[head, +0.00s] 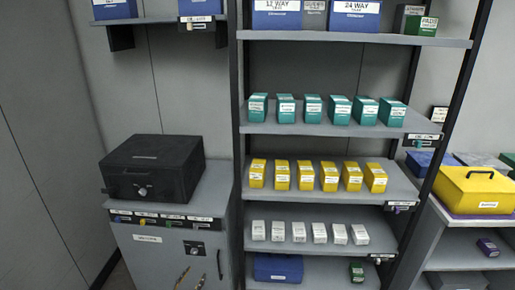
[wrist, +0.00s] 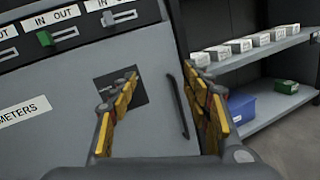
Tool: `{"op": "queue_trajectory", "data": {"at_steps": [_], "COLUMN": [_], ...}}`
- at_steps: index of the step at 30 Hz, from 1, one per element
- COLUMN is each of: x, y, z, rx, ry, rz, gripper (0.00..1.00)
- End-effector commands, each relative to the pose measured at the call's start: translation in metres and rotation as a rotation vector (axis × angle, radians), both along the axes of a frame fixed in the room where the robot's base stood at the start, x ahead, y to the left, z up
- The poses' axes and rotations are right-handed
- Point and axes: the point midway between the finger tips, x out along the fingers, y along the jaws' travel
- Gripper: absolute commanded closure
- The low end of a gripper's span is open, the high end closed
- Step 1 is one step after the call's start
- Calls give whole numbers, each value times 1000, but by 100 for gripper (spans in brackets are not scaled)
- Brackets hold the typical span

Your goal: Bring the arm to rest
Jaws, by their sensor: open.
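My gripper (wrist: 160,95) is open in the wrist view, its two yellow-padded fingers spread wide with nothing between them. It faces the front of a grey cabinet (wrist: 70,85), which has a dark square recess partly behind the left finger and a dark vertical handle (wrist: 176,105) between the fingers. In the head view, the fingertips of my gripper (head: 191,278) show small at the bottom edge, in front of the cabinet (head: 150,262). The rest of the arm is out of the head view.
A black case (head: 150,168) sits on the cabinet. To its right, a shelf rack (head: 300,202) holds teal, yellow and white boxes, with a blue bin (head: 278,268) low down. A yellow toolbox (head: 478,190) stands at the far right. Sliders labelled IN and OUT line the cabinet's upper front.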

Motion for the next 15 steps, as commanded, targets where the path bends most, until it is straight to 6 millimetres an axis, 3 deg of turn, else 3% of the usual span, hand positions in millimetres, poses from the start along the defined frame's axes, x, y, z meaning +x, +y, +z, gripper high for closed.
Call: {"op": "queue_trajectory", "data": {"at_steps": [7,15], "x": [4,-27], "y": [-84,-160], "z": [24,72], "rx": [257,545], "ry": [203,318], "rz": [-255,-526], "gripper": [52,52]}}
